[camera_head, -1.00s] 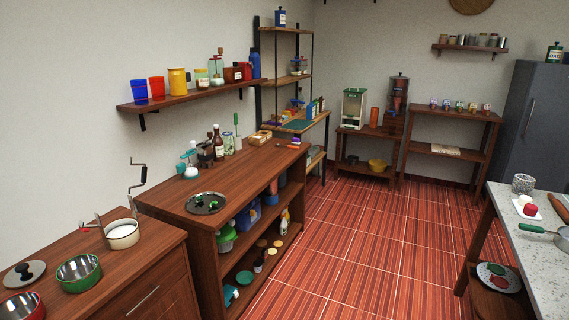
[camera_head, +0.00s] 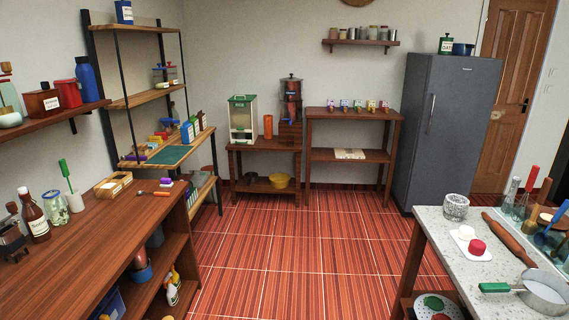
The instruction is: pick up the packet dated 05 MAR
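Several small packets stand in a row on top of the wooden shelf table (camera_head: 352,114) against the back wall. One is pinkish-red at the left end (camera_head: 330,106), and a yellowish one (camera_head: 371,106) and a reddish one (camera_head: 384,107) stand at the right. Their printing is too small to read, so I cannot tell which is dated 05 MAR. Neither of my grippers is in view.
A grey fridge (camera_head: 446,130) stands right of the shelf table, and a dispenser stand (camera_head: 265,146) is at its left. A wooden counter (camera_head: 110,245) runs along the left and a stone counter (camera_head: 450,250) is at the right. The red tiled floor (camera_head: 300,250) between them is clear.

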